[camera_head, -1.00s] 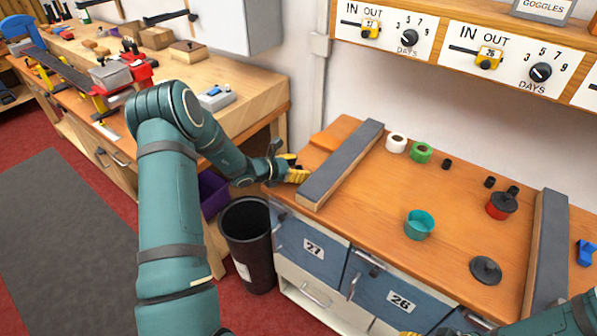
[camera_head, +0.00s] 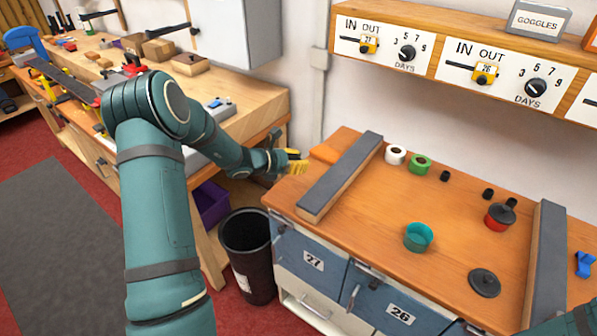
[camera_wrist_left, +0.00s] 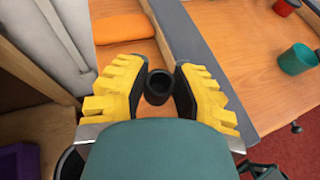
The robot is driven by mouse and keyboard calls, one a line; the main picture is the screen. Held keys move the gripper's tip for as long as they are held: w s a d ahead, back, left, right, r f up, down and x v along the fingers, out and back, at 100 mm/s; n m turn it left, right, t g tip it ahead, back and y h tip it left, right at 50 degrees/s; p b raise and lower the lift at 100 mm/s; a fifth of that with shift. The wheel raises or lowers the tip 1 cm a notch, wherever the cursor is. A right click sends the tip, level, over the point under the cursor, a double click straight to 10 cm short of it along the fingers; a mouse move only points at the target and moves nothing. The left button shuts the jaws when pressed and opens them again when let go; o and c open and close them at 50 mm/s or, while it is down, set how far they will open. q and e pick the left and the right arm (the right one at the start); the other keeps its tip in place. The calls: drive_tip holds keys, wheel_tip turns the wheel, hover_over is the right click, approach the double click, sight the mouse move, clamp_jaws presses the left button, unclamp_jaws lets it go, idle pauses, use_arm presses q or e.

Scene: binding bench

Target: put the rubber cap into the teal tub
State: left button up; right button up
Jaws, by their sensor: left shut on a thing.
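The teal tub (camera_head: 418,237) stands upright and open on the orange-brown bench top; it also shows at the right of the left wrist view (camera_wrist_left: 298,60). My left gripper (camera_head: 298,163) is beyond the bench's left end, near the orange pad. In the left wrist view, its yellow fingers (camera_wrist_left: 158,90) are shut on a small black rubber cap (camera_wrist_left: 157,87), hollow end showing. The gripper is well left of the tub. More small black caps (camera_head: 445,176) lie at the back of the bench. My right gripper is not in view.
A grey-topped rail (camera_head: 342,172) lies between my left gripper and the tub. White (camera_head: 395,154) and green (camera_head: 420,164) rolls, a red pot (camera_head: 497,217) and a dark disc (camera_head: 484,283) surround open bench. A black bin (camera_head: 247,250) stands below left.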

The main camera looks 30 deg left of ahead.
use_arm(q)
wheel_tip(320, 180, up, 2)
drive_tip(key=shift+d, duration=0.1)
drive_tip(key=d+b, duration=0.1)
drive_tip(key=d, duration=0.1)
drive_tip(key=d+r+b, duration=0.1)
drive_tip(key=d, duration=0.2)
drive_tip(key=d+r+b, duration=0.1)
drive_tip(key=d+b, duration=0.1)
drive_tip(key=shift+s+d, duration=0.25)
drive_tip(key=shift+d, duration=0.05)
drive_tip(key=d+f+b, duration=0.2)
drive_tip(key=d, duration=1.2)
drive_tip(key=s+d+f+b, duration=0.1)
drive_tip(key=d+f+b, duration=0.1)
drive_tip(key=d, duration=1.3)
drive_tip(key=shift+s+d+b, duration=0.25)
drive_tip(key=shift+s+b, duration=0.05)
drive_tip(key=shift+b, duration=0.25)
drive_tip(key=shift+f, duration=1.2)
drive_tip(key=shift+f, duration=0.9)
